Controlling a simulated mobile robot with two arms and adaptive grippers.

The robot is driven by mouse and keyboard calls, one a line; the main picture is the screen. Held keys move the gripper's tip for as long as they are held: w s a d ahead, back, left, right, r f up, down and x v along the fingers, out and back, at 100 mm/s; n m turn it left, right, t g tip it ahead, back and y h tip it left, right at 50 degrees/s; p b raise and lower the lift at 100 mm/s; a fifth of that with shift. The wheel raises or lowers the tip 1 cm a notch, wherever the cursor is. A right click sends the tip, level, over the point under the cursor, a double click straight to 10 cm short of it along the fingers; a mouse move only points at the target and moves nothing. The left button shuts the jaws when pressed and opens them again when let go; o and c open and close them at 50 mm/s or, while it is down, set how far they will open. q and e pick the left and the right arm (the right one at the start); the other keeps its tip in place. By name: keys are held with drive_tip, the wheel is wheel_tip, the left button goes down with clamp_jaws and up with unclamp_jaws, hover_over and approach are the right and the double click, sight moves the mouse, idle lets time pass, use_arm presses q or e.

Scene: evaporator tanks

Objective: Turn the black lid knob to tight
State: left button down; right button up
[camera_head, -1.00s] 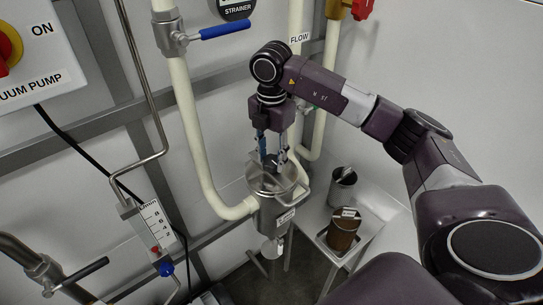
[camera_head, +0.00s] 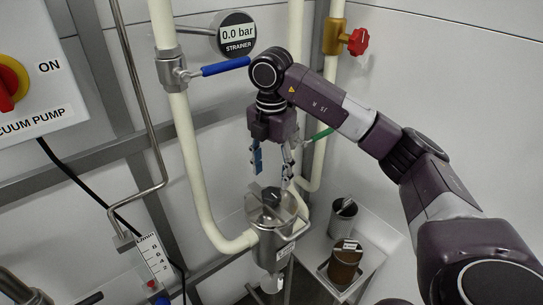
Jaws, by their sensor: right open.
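A steel strainer vessel (camera_head: 272,248) hangs on the white pipework in the middle of the view. On its round top is a lid with a flat bar across it. The black lid knob (camera_head: 268,196) shows as a small dark shape at the middle of the lid; its marking cannot be read. My right gripper (camera_head: 271,172) points down above the lid, fingers spread and empty, its tips a little clear of the knob. My left gripper is not in view.
A green handle (camera_head: 319,136) is close right of the gripper. A steel cup (camera_head: 342,222) and a brown container (camera_head: 345,262) stand at lower right.

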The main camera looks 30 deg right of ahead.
sight(272, 193)
wheel_tip(272, 193, up, 6)
idle(0.4)
idle(0.6)
